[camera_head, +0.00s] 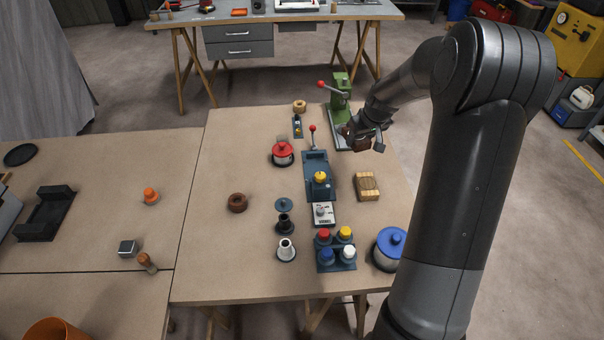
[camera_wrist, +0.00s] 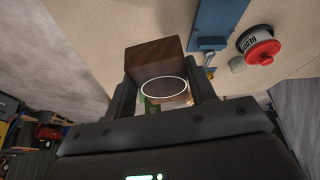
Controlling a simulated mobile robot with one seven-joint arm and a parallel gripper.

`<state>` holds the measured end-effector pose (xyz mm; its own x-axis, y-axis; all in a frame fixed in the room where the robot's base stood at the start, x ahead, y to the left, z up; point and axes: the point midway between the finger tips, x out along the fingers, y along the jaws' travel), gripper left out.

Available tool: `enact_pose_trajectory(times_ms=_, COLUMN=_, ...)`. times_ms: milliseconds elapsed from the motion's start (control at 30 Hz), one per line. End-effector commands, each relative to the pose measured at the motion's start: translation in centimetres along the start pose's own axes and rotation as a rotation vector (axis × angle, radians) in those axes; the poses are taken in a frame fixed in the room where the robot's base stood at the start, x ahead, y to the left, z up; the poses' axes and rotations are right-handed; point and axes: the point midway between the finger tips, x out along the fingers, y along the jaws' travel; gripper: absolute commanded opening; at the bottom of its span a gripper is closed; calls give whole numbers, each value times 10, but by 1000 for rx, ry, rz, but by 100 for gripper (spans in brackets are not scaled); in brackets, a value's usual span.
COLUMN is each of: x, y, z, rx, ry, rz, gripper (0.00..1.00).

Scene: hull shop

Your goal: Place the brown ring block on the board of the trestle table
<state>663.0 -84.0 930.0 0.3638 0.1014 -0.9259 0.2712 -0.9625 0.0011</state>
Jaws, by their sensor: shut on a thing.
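My gripper (camera_head: 368,137) is above the back right part of the near table's tan board (camera_head: 225,270), in front of a green press. It is shut on a brown block (camera_wrist: 155,55) with a white ring marked on one face, seen between the two fingers in the wrist view. In the head view the block is small and partly hidden by the fingers. It appears held clear of the board. The near table has wooden trestle legs (camera_head: 315,315).
Another trestle-legged table (camera_head: 190,17) stands behind.

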Motion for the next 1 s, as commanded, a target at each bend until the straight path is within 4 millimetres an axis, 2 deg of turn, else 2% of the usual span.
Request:
enact_pose_trajectory(times_ms=33, x=-7, y=21, z=16, rx=53, ry=0, rz=21, gripper=26)
enact_pose_trajectory(times_ms=100, x=-14, y=43, z=34, rx=111, ry=2, rz=45, gripper=26)
enact_pose_trajectory(times_ms=200, x=-22, y=66, z=56, rx=179, ry=3, rz=72, gripper=26)
enact_pose_trajectory(times_ms=300, x=-28, y=81, z=71, rx=224, ry=5, rz=91, gripper=26)
enact_pose_trajectory(times_ms=400, x=-30, y=88, z=79, rx=248, ry=6, rz=100, gripper=26)
enact_pose_trajectory(times_ms=567, x=-15, y=80, z=72, rx=253, ry=3, rz=102, gripper=26)
enact_pose_trajectory(times_ms=1000, x=58, y=32, z=26, rx=251, ry=4, rz=102, gripper=26)
